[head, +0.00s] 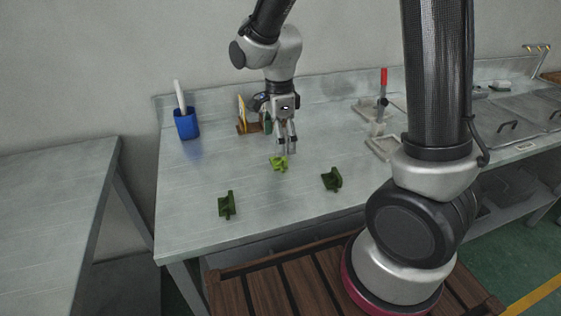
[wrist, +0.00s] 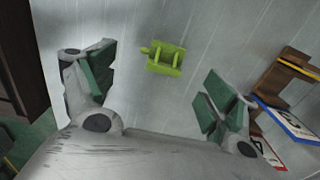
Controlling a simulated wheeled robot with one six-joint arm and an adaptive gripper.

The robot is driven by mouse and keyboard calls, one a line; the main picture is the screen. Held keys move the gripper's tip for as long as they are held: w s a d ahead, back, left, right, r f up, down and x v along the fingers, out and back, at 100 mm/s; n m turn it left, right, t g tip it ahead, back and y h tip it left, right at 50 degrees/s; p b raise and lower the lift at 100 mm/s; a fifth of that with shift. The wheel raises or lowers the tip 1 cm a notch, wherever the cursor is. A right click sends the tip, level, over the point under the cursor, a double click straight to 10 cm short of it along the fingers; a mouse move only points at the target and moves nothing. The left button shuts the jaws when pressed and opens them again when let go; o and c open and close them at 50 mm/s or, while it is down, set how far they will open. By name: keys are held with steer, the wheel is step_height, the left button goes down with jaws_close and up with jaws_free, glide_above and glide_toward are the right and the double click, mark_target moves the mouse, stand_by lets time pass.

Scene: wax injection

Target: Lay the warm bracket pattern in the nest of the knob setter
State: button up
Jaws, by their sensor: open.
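A bright green bracket pattern (head: 279,163) lies on the grey bench, and it also shows in the wrist view (wrist: 166,60). Two dark green brackets lie nearby, one at the left (head: 227,205) and one at the right (head: 332,179). Which is warm shows only as a colour difference. My gripper (head: 287,150) is above and close to the bright bracket, pointing down. In the wrist view its green-padded fingers (wrist: 158,78) are spread wide, with the bracket between and beyond them. They hold nothing. A red-handled device (head: 380,110), seemingly the knob setter, stands to the right with a pale tray-like base (head: 384,148).
A blue cup (head: 187,124) with a white stick stands at the back left. A wooden rack (head: 248,127) holding cards is behind my gripper. A slatted wooden surface (head: 290,285) is in front of the bench.

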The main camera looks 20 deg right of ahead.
mark_target(279, 163)
step_height(279, 163, down, 7)
steer(key=shift+w+r, duration=0.15)
steer(key=shift+r, duration=0.05)
steer(key=c, duration=1.3)
steer(key=shift+c, duration=0.2)
